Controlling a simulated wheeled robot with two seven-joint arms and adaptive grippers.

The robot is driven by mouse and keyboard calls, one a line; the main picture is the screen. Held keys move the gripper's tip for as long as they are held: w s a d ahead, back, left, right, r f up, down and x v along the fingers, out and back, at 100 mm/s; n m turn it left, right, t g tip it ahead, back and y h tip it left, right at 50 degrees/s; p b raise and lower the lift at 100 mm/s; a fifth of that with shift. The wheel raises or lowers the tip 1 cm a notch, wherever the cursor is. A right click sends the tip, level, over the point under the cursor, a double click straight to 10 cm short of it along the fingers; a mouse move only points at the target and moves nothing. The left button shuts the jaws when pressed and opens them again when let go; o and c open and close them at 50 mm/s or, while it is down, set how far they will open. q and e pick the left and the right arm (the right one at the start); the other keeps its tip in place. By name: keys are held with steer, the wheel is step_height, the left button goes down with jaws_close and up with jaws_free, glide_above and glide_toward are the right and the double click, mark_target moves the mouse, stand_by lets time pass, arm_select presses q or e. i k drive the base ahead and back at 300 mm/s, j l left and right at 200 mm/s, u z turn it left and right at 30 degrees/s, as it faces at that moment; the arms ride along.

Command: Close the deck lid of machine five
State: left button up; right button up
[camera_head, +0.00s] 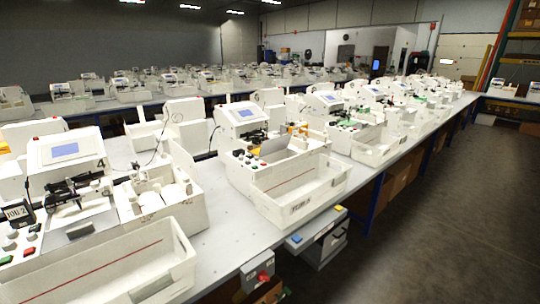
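A white machine with a sloped screen (62,150) stands at the front left and bears the number 4. The white machine to its right (240,114) also has a sloped screen; I cannot read its number, but it stands beside machine four in the row. On its deck a grey panel (273,148) stands tilted up behind the front tray; I cannot tell for certain that this is the deck lid. On machine four a similar grey panel (80,231) lies lower, near the deck front. Neither of my grippers is in view.
White bins (300,200) and (165,270) stand at the grey table's (232,235) front edge. A box with a red button (258,278) hangs below the edge. More machines (325,100) continue along the row. The floor aisle (430,210) at the right is clear.

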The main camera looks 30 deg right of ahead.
mark_target(276, 143)
steer(key=i+j+z, duration=0.45)
steer(key=j+z, duration=0.25)
steer(key=i+j+z, duration=0.15)
steer(key=z, duration=0.2)
steer(key=j, duration=0.1)
